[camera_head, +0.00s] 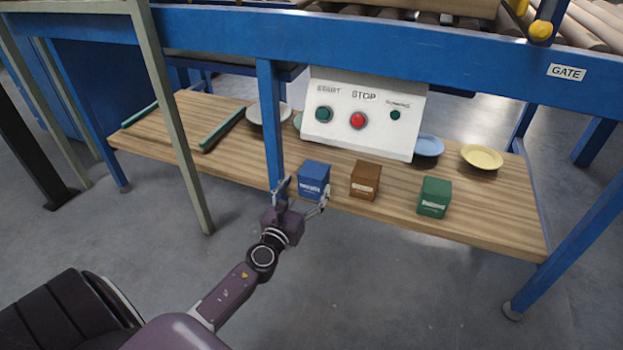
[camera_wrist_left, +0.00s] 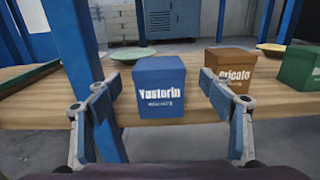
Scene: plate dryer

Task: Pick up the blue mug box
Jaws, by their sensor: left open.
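The blue mug box (camera_head: 313,180) stands upright near the front edge of the wooden shelf in the head view, just right of a blue post. In the left wrist view the blue box (camera_wrist_left: 160,90) shows its white lettering and sits between the fingers. My left gripper (camera_head: 302,196) is open in front of it, one finger toward each side; it also shows in the left wrist view (camera_wrist_left: 162,112). I cannot tell whether the fingers touch the box. My right gripper is not in view.
A brown box (camera_head: 365,180) and a green box (camera_head: 434,197) stand right of the blue one. The blue post (camera_head: 270,125) rises close on the left. Behind are a white control panel (camera_head: 340,138), a blue plate (camera_head: 428,146) and a yellow plate (camera_head: 481,157). The blue beam (camera_head: 400,56) runs above.

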